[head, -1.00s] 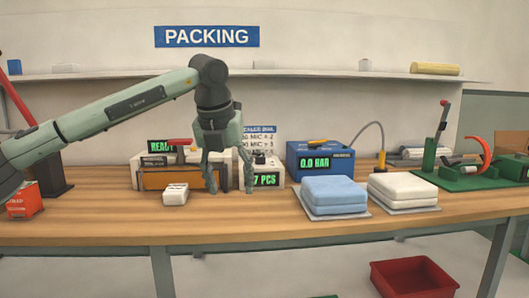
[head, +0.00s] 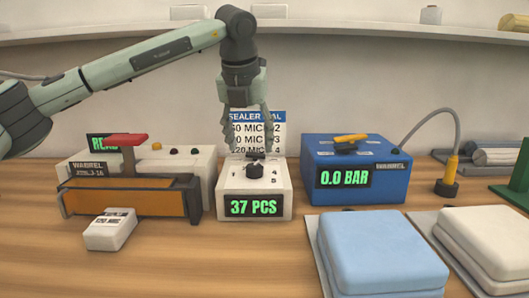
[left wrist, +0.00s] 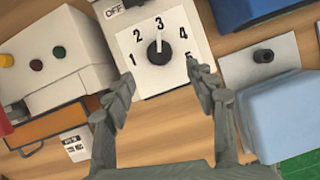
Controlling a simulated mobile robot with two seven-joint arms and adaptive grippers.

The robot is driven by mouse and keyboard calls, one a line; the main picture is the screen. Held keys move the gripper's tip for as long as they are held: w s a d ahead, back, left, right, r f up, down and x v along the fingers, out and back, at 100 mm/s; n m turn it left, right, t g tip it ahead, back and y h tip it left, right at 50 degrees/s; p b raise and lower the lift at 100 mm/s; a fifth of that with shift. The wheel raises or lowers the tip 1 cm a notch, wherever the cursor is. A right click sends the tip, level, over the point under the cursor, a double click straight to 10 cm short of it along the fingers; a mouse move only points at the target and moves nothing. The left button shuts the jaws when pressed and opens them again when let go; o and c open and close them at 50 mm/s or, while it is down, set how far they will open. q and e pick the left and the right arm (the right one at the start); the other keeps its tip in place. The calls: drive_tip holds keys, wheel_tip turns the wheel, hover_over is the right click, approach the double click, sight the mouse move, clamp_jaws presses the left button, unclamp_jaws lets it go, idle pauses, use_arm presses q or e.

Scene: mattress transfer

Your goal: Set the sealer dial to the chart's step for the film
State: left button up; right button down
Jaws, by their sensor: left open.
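The sealer dial is a black knob (head: 255,171) on top of a white box (head: 228,207) reading "37 PCS". In the left wrist view the knob (left wrist: 159,50) has a white pointer at 3 on a 1-to-5 scale. The sealer dial chart (head: 258,117) stands behind; its lines pair MIC values with 2, 3 and 4, partly hidden by my fingers. My left gripper (head: 248,132) is open and empty above and behind the knob; in the left wrist view its fingertips (left wrist: 160,72) are spread below the dial. My right gripper is out of view.
The sealer (head: 190,161) with its red handle stands left, a small labelled white block (head: 110,230) before it. A blue "0.0 BAR" unit (head: 375,174) stands right. Blue (head: 370,255) and white (head: 490,245) folded pads lie front right. Bare wood shows front centre.

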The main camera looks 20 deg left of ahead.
sight(254, 165)
use_arm(q)
drive_tip(key=x, duration=0.6)
drive_tip(key=shift+w+f+p, duration=0.1)
drive_tip(key=shift+w+p, duration=0.25)
drive_tip(key=shift+p, duration=0.05)
drive_tip(key=shift+w+f, duration=0.25)
drive_tip(key=shift+f, duration=0.3)
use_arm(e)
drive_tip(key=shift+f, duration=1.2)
use_arm(q)
drive_tip(key=c, duration=1.2)
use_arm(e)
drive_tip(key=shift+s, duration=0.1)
